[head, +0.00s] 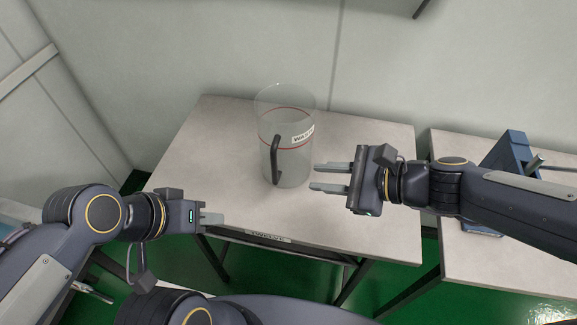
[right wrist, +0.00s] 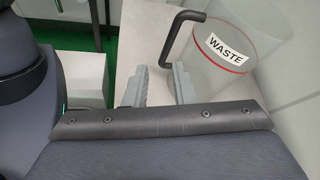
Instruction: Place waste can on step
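The waste can (head: 288,150) is a clear cylinder with a red ring, a WASTE label and a black handle. It stands upright on the pale table (head: 355,210). In the right wrist view the can (right wrist: 265,55) is at upper right, its handle just beyond the fingers. My right gripper (head: 331,176) is open and empty, fingers pointing left at the can's right side; it also shows in the right wrist view (right wrist: 162,86). My left gripper (head: 212,218) is over the table's front left, apart from the can; its finger gap is not visible. I cannot identify a step.
A second pale table (head: 490,265) stands to the right, with a blue wedge-shaped device (head: 508,152) partly hidden behind my right arm. A grey wall (head: 180,60) rises behind the tables. The table is clear around the can. The floor (head: 290,278) is green.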

